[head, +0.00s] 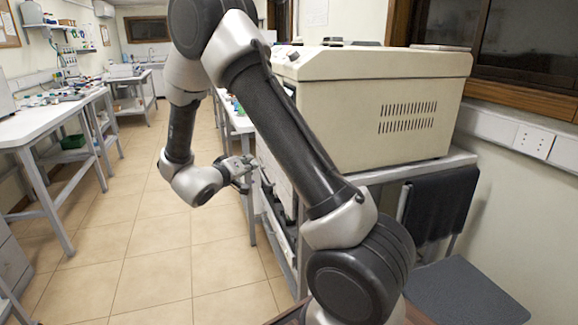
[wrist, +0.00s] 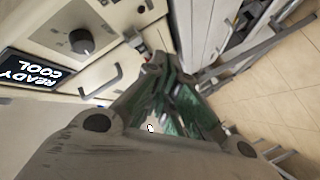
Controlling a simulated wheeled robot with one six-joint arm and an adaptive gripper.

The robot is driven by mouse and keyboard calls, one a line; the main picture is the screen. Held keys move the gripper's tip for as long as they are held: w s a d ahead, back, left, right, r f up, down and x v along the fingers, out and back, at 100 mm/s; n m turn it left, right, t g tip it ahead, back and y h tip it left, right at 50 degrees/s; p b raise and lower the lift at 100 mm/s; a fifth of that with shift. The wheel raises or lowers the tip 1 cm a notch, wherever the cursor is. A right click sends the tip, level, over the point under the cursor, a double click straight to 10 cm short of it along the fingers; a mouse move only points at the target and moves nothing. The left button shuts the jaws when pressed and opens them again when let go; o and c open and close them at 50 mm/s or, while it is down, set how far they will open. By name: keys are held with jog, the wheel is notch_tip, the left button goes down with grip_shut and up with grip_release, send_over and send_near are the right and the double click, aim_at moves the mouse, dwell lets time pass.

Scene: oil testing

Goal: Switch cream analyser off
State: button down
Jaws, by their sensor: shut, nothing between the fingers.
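The cream analyser (head: 375,115) is a large boxy machine with side vents, standing on a grey table in the head view. Its front faces left and is mostly hidden there by my arm. In the wrist view its front panel (wrist: 112,62) shows a dark round knob (wrist: 81,42), a dark handle (wrist: 101,80) and a lit display (wrist: 35,70) reading "READY COOL", upside down.
White benches (head: 40,122) with small items line the left wall. The tiled floor (head: 150,235) between is clear. A wall socket (head: 533,141) is at right.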

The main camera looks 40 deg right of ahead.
jog(key=shift+d, duration=0.1)
jog(key=s+d+f, duration=0.1)
jog(key=s+d, duration=0.1)
jog(key=d, duration=0.6)
jog(key=shift+s, duration=0.2)
jog(key=shift+d, duration=0.2)
dwell(1.3)
jog(key=shift+s+d, duration=0.15)
jog(key=shift+d, duration=0.15)
jog(key=shift+d, duration=0.3)
dwell(0.5)
jog(key=shift+a, duration=0.1)
jog(key=shift+a, duration=0.6)
jog(key=shift+w+a+r, duration=0.1)
jog(key=shift+w+a, duration=0.2)
jog(key=shift+a, duration=0.5)
jog(key=shift+w+a+r, duration=0.1)
jog(key=shift+w+a, duration=0.15)
jog(key=shift+a, duration=0.55)
jog(key=shift+w+a+r, duration=0.1)
jog(key=shift+w+a, duration=0.2)
jog(key=shift+a, duration=0.5)
